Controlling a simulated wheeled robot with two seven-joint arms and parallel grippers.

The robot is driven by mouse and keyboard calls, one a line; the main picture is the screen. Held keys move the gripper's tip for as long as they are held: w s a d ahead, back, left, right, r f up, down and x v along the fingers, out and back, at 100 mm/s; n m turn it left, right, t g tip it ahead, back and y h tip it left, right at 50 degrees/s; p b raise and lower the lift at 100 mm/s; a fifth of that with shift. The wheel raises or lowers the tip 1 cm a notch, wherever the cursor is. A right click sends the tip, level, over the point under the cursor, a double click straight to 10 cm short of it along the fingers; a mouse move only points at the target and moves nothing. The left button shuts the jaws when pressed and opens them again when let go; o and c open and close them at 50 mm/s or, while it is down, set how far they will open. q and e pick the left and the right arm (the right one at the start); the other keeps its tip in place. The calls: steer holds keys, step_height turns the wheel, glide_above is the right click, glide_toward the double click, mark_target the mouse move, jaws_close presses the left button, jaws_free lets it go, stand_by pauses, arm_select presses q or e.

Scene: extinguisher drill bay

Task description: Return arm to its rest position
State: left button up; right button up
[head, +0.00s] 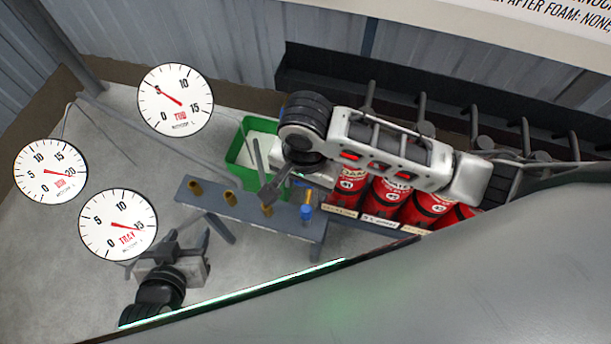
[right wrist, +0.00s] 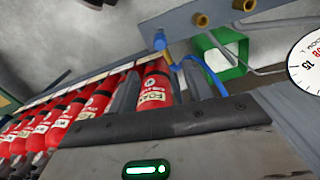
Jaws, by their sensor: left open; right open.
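My right arm (head: 390,155) reaches in from the right of the head view, over the row of red extinguishers. Its gripper (head: 262,172) is open, above the bench and green tub, with nothing seen held. In the right wrist view, a red foam extinguisher (right wrist: 155,92) shows beyond the open jaws; its distance from them is unclear. My left gripper (head: 190,240) is open and empty at the lower left of the head view, over the floor and apart from the bench. The dark panel at lower right hides part of the left arm.
A grey bench (head: 240,210) carries several brass fittings and a blue-topped piece (head: 306,212). A green tub (head: 240,155) stands behind it. Several red extinguishers (head: 385,198) stand under my right arm. Three round gauges (head: 176,100) are at left. Open floor lies at lower left.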

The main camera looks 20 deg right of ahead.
steer(key=shift+r, duration=0.35)
steer(key=a+f+n+t+y, duration=0.4)
steer(key=n+t+y, duration=0.1)
steer(key=d+n+t, duration=0.1)
steer(key=d+f+n+t, duration=0.1)
steer(key=d, duration=0.1)
steer(key=d+n+t, duration=0.1)
steer(key=d, duration=0.1)
steer(key=shift+f+h, duration=0.3)
steer(key=shift+h, duration=0.1)
steer(key=d+n, duration=0.1)
steer(key=s+d+n+t+h, duration=0.1)
steer(key=d, duration=0.1)
steer(key=s+d+n+t, duration=0.1)
steer(key=d, duration=0.1)
steer(key=shift+d+f, duration=0.1)
steer(key=shift+d, duration=0.05)
